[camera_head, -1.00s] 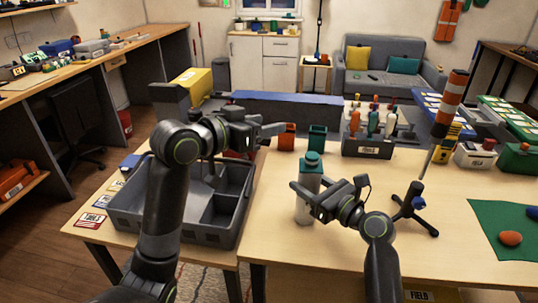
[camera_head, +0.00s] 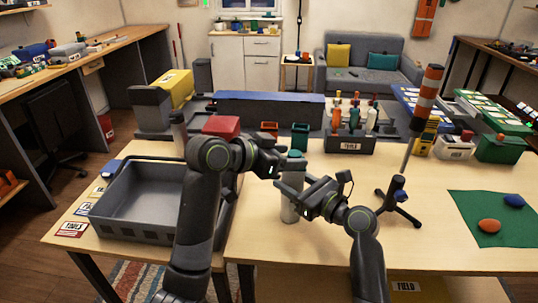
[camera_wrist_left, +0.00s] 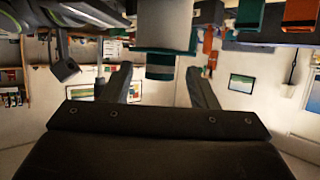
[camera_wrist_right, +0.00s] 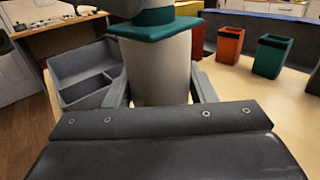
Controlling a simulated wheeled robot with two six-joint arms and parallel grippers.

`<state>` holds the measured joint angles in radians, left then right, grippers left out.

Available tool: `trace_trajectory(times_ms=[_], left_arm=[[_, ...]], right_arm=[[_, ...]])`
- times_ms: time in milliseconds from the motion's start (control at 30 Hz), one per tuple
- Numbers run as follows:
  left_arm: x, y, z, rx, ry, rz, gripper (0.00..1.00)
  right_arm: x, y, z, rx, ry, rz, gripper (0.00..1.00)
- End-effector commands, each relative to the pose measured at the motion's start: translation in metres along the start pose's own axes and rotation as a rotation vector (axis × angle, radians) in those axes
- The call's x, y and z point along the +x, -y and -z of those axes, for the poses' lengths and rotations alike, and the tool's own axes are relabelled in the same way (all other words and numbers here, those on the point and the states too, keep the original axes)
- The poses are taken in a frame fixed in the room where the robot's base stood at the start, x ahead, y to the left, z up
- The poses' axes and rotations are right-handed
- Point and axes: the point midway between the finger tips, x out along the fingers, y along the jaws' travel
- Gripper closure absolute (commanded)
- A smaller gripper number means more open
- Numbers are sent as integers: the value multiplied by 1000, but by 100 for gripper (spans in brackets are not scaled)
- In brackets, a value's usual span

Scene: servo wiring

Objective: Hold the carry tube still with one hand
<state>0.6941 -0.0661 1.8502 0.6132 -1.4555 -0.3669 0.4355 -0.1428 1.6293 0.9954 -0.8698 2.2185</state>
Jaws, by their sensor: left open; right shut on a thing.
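The carry tube (camera_head: 290,208) is a grey cylinder with a teal cap, upright on the table in the head view. My right gripper (camera_head: 298,188) is shut on its body from the right. In the right wrist view the tube (camera_wrist_right: 162,70) fills the space between the fingers, below a teal collar (camera_wrist_right: 155,30). My left gripper (camera_head: 283,168) is open at the height of the tube's top, on its left. In the left wrist view, which looks upside down, the teal cap (camera_wrist_left: 160,66) appears between the open fingers; contact cannot be told.
A grey tray (camera_head: 135,229) lies to the left, partly behind my left arm. A small black tripod (camera_head: 398,196) with a striped orange pole stands right of the tube. Orange (camera_head: 269,129) and teal (camera_head: 299,136) bins stand behind. A green mat (camera_head: 500,230) lies far right.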

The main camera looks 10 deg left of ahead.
Motion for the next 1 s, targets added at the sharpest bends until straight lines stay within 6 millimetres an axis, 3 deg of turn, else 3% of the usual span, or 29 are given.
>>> trace_trajectory(times_ms=[200,567,933,967,1000], left_arm=[[20,0,0,0,0,0,47],[24,0,0,1,0,2,47],[24,0,0,0,1,1,94],[24,0,-1,0,2,1,94],[24,0,-1,0,2,1,77]], right_arm=[[0,0,0,0,-1,0,75],[0,0,0,0,0,0,75],[0,0,0,0,0,1,75],[0,0,0,0,0,1,75],[0,0,0,0,0,1,75]])
